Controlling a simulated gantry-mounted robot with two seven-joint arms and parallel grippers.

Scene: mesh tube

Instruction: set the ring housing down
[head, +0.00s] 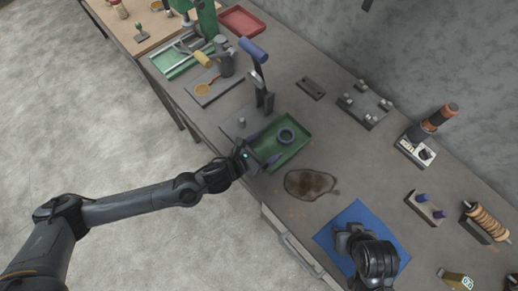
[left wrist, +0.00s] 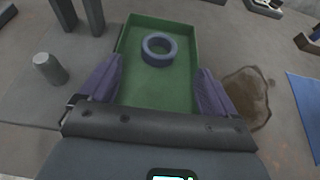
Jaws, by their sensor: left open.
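The ring housing (head: 286,135) is a blue-grey ring lying flat in a green tray (head: 297,152). In the left wrist view the ring (left wrist: 159,38) lies toward the far end of the tray floor (left wrist: 160,90). My left gripper (head: 262,148) is at the tray's near left side. In the left wrist view its two purple fingers (left wrist: 158,88) are wide apart, with nothing between them, and the ring is beyond the fingertips.
A brown stain (head: 311,184) marks the bench beside the tray. A lever press with a blue handle (head: 253,50) stands behind the tray. A grey block with pegs (head: 364,104) and a purple-pegged stand (head: 425,207) are to the right.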

